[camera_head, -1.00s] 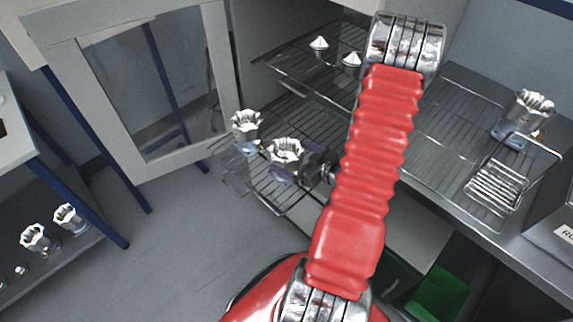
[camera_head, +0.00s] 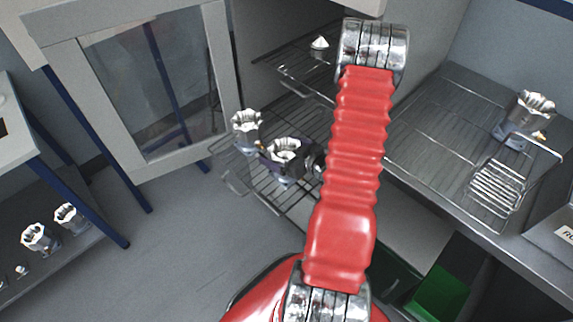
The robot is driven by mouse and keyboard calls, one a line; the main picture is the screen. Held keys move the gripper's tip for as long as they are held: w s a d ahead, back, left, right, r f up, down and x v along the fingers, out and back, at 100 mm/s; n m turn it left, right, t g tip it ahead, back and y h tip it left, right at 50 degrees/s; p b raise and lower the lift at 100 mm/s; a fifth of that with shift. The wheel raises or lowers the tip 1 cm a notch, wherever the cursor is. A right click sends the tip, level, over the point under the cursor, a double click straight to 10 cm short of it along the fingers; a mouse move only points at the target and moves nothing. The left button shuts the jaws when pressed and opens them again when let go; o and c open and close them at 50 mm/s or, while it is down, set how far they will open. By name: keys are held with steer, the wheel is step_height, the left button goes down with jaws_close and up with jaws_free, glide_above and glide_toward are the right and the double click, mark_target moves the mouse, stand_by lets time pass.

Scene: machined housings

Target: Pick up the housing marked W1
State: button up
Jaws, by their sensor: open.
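Two silvery housings with scalloped rims stand on the lower wire rack (camera_head: 282,198) of the open cabinet: a rear-left housing (camera_head: 247,122) and a nearer housing (camera_head: 286,150). No W1 mark is readable on any housing. My gripper (camera_head: 286,163), partly hidden behind my red arm, is open at the nearer housing. Its dark jaws show beside and partly behind that housing; contact cannot be told. Another housing (camera_head: 530,105) stands on the right-hand rack. Two more, a left one (camera_head: 39,237) and a right one (camera_head: 70,216), stand on the low shelf at left.
The cabinet's glass door (camera_head: 150,90) stands open at left. An upper rack (camera_head: 290,62) with a small cone (camera_head: 319,42) lies above the lower rack. A wire basket (camera_head: 497,188) sits on the right rack. A green bin (camera_head: 443,292) is below. The floor at left is clear.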

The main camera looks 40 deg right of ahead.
steer(key=shift+w+f, duration=0.1)
steer(key=shift+w, duration=0.3)
steer(key=c, duration=1.6)
steer(key=shift+c, duration=0.2)
step_height(320, 180, up, 10)
stand_by(0.5)
stand_by(0.5)
